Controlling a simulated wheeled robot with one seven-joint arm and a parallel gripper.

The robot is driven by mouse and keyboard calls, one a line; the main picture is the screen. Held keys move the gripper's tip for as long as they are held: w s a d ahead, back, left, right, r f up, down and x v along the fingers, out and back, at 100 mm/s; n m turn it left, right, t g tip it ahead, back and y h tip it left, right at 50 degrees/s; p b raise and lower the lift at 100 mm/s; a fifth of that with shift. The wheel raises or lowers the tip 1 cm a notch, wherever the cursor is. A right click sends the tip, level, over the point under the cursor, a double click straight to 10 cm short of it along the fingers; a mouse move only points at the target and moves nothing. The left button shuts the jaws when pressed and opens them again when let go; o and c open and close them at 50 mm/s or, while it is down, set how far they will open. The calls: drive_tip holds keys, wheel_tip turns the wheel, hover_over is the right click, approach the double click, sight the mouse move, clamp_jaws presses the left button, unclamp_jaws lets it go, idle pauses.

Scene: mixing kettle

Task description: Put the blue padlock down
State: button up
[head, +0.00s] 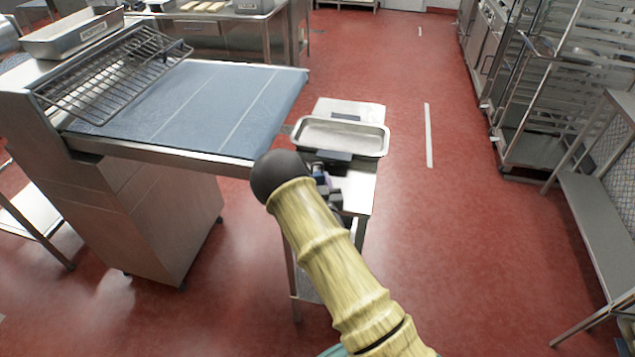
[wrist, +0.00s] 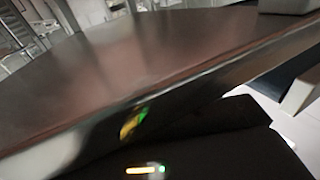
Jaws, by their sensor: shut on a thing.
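My gripper (head: 330,184) is beyond the black rounded joint of my arm, over the near side of a small steel table (head: 360,190). It is shut on the blue padlock, but its fingertips are mostly hidden in the head view. A small bluish patch shows there, too small to make out as the padlock's shape. A metal tray (head: 342,137) lies on the table just beyond my gripper. The wrist view shows a blurred, tilted steel surface (wrist: 130,60) and its edge close up, and no clear padlock.
A large machine with a blue-grey belt (head: 200,100) and a wire rack stands left of the small table. Wheeled racks (head: 535,90) and a steel bench (head: 595,210) line the right. The red floor between is clear.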

drive_tip(key=shift+s+f, duration=0.1)
drive_tip(key=shift+f, duration=0.35)
drive_tip(key=shift+s+f+b, duration=0.15)
drive_tip(key=shift+f+b, duration=0.1)
drive_tip(key=shift+b, duration=0.1)
drive_tip(key=o, duration=1)
drive_tip(key=shift+f, duration=0.1)
drive_tip(key=shift+r+p, duration=0.6)
drive_tip(key=shift+p, duration=0.15)
drive_tip(key=shift+s+d+f+b, duration=0.1)
drive_tip(key=shift+s+f+b, duration=0.05)
drive_tip(key=shift+f+b, duration=0.15)
drive_tip(key=s+b, duration=0.1)
drive_tip(key=s, duration=0.2)
drive_tip(key=s+b, duration=0.1)
drive_tip(key=s, duration=0.3)
drive_tip(key=s+d+r+b, duration=0.1)
drive_tip(key=s+b, duration=0.1)
drive_tip(key=s, duration=0.2)
drive_tip(key=shift+r, duration=0.1)
